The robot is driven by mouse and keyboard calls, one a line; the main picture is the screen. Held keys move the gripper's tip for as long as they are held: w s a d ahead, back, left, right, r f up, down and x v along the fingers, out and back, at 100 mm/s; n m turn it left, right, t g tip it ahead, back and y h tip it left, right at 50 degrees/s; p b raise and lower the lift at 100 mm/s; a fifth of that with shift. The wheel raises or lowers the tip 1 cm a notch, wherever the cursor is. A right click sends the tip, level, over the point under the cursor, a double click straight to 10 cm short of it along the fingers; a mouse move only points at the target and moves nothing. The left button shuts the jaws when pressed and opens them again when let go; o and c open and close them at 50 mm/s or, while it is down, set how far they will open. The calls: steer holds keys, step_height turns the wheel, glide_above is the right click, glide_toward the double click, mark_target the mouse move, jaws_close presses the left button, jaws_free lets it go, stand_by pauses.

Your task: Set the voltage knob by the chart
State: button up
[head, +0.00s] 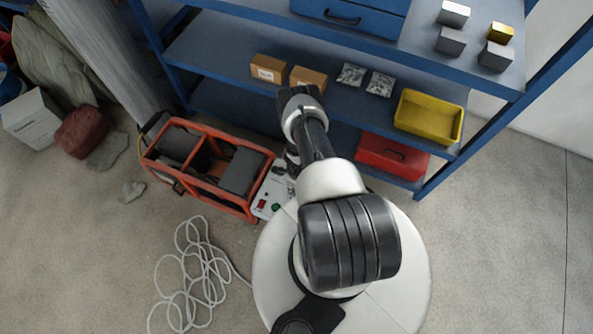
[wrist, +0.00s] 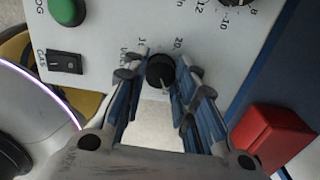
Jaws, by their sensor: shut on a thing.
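The welder's pale control panel (wrist: 105,35) fills the top of the wrist view. A black knob (wrist: 160,72) on it sits between the two fingers of my gripper (wrist: 158,76), which is shut on it. Lettering beside the knob is partly covered by the left finger; "20" shows at its upper right. A light pointer mark shows on the knob, but the exact setting cannot be read. In the head view the panel (head: 270,194) is at the right end of the orange-framed welder (head: 205,166), and my arm hides the knob. I cannot make out a chart.
A second dial (wrist: 241,6), a green button (wrist: 66,11) and a black rocker switch (wrist: 64,62) are on the panel. A red block (wrist: 270,136) is right of my gripper. Blue shelving (head: 230,54) stands behind the welder. A pale cable (head: 190,275) lies coiled on the floor.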

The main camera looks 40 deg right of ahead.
steer(key=shift+m, duration=0.7)
steer(key=o, duration=1.1)
steer(key=shift+d, duration=0.1)
